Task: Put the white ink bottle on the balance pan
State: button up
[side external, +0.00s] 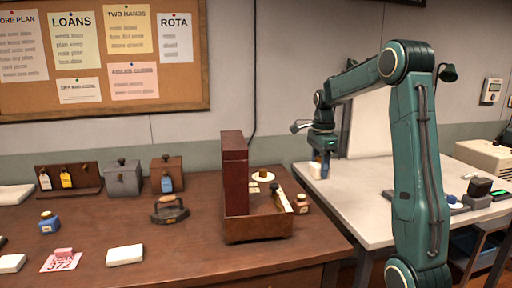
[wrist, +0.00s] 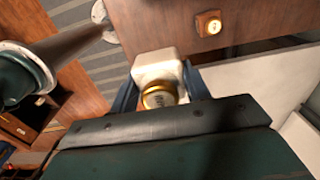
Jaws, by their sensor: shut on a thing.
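The white ink bottle (wrist: 156,66) with a gold cap is between my gripper's fingers (wrist: 160,88) in the wrist view. The pan cannot be made out in the wrist view.
A tall dark red block (side external: 234,172) stands at the box's left side. A brown ink bottle (side external: 301,204) stands right of the box; it also shows in the wrist view (wrist: 208,24). A flat iron (side external: 170,210) and blue bottle (side external: 49,222) are farther left on the brown counter.

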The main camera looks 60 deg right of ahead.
jog(key=shift+f, duration=0.1)
notch_tip(320, 180, down, 19)
jog(key=shift+f, duration=0.15)
dwell(1.1)
jog(key=shift+f, duration=0.2)
jog(key=o, duration=1)
jog(key=shift+r, duration=0.15)
notch_tip(320, 180, up, 14)
jog(key=shift+w+f, duration=0.1)
jog(key=shift+f, duration=0.15)
dwell(0.5)
